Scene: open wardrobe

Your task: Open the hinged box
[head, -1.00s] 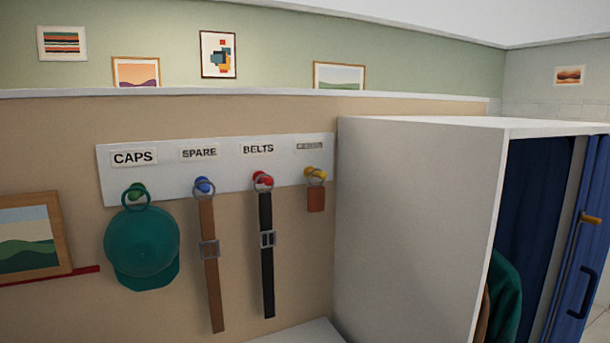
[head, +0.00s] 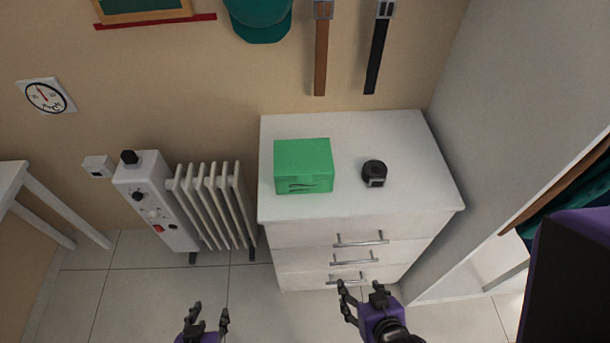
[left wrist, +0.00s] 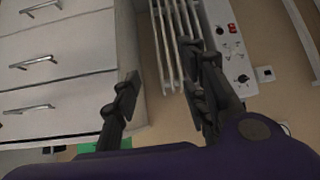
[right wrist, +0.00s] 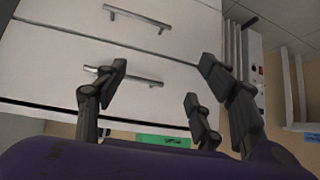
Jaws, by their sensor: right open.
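The green box (head: 303,165) sits on top of the white chest of drawers, left of its middle. Its lid looks shut, and dark markings show on its front face. A strip of green, likely the box, shows in the left wrist view (left wrist: 92,146) and in the right wrist view (right wrist: 163,141). My left gripper (head: 208,312) is open and empty, low in front of the heater and apart from the box. My right gripper (head: 358,290) is open and empty, in front of the drawers, below and right of the box.
The white chest of drawers (head: 400,145) has bar handles on its front. A black tape measure (head: 375,173) lies right of the box. A white heater (head: 210,205) stands left of the chest. The wardrobe side (head: 500,110) rises at the right. Belts and a cap hang above.

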